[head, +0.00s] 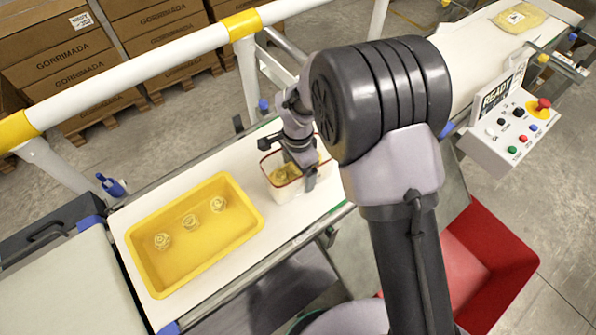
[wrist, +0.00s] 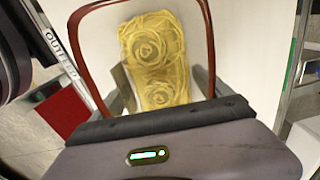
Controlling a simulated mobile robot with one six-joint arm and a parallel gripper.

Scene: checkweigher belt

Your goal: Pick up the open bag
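The open bag (head: 283,191) stands upright on the white belt, with a red rim and pale walls. Yellow pasta nests show inside it, and the wrist view looks down past its red rim (wrist: 92,62) onto two nests (wrist: 152,50). My gripper (head: 298,172) is low at the bag, pointing down over its mouth. In the wrist view the two grey fingers (wrist: 160,88) stand apart, one to each side of the nests. One finger shows at the bag's right side in the head view; the other is hidden. I cannot tell whether either touches the bag.
A yellow tray (head: 250,228) with three pasta nests lies left of the bag. A white rail (head: 150,70) runs behind the belt. A control box (head: 508,135), a red bin (head: 505,225) and a flat yellow pack (head: 519,17) are at the right.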

